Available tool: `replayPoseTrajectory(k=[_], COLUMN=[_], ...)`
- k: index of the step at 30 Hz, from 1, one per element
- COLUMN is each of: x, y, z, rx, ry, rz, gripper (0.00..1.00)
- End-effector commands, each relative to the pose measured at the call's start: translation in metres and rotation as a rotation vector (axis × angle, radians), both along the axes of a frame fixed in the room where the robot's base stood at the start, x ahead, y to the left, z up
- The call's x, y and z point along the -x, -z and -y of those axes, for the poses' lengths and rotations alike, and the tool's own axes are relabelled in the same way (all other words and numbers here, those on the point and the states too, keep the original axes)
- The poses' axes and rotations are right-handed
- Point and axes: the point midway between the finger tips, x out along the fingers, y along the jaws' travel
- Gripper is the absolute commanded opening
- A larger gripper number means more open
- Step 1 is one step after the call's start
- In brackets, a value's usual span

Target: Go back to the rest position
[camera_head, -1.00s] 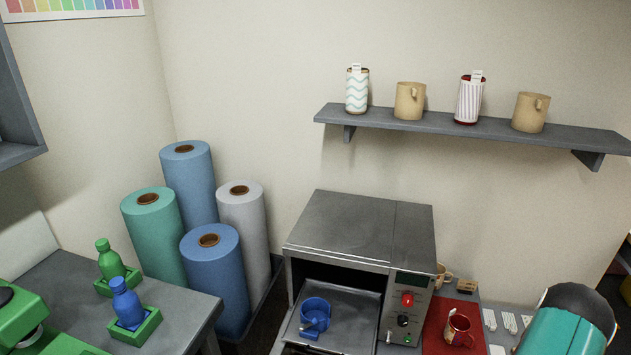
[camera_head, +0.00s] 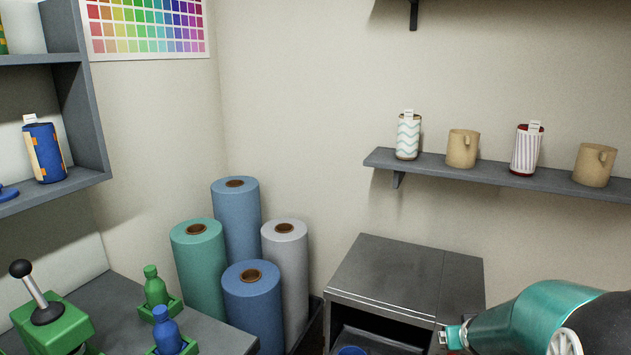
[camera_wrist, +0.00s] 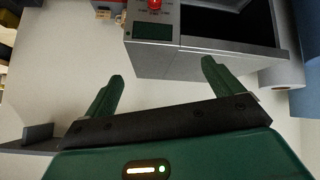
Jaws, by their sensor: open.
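My gripper (camera_wrist: 162,78) shows in the wrist view with its two green fingers spread wide and nothing between them. Beyond the fingers is the grey metal oven (camera_wrist: 215,60), with its dark display and red knob. In the head view, my teal arm is at the lower right, in front of the oven (camera_head: 400,280). The oven's front is cut off by the bottom edge. Only the rim of a blue mug (camera_head: 352,350) shows inside it.
A wall shelf (camera_head: 470,172) with several mugs and patterned cylinders is above the oven. Several upright rolls (camera_head: 252,305) stand left of it. A shelf unit (camera_head: 85,100) is at far left.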

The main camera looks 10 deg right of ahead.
Motion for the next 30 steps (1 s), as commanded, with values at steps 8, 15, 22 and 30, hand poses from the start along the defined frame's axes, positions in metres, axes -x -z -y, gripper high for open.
replayPoseTrajectory(k=[8,15,22,30], x=[0.039,0.100,0.168,0.191], y=[-0.075,-0.116,-0.137,-0.140], z=[-0.097,-0.172,-0.228,-0.243], rx=[-0.057,-0.128,-0.199,-0.224], ry=[-0.054,-0.120,-0.200,-0.229], rz=[-0.060,-0.122,-0.187,-0.215], gripper=[0.92,0.92,0.92,0.92])
